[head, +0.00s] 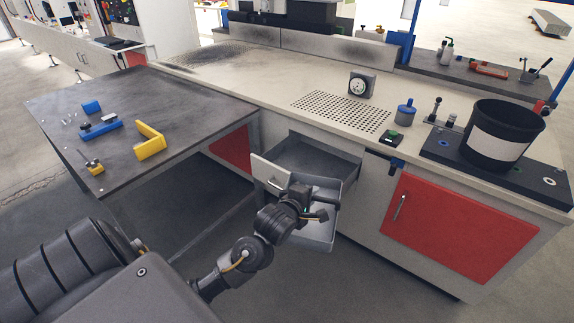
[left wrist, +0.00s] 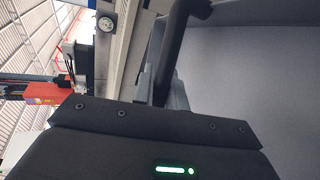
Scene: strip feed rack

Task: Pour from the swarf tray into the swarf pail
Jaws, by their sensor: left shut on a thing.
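The swarf tray (head: 318,238) is a light grey open tray in front of the open drawer, partly hidden by my left arm. Its pale grey surface fills the right of the left wrist view (left wrist: 270,90). My left gripper (head: 308,204) is shut on the tray, at a dark bar that looks like its handle (left wrist: 165,50). The exact grip is hidden, and I cannot tell what is in the tray. The swarf pail (head: 500,138), black with a white label, stands upright on a dark plate at the bench's right end, apart from the tray. My right gripper is not in view.
The drawer (head: 270,176) stands open below the bench top (head: 235,72). A dial gauge (head: 361,85), a blue-topped cylinder (head: 405,113) and small fixtures stand left of the pail. A dark side table (head: 195,105) at left holds blue and yellow parts.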

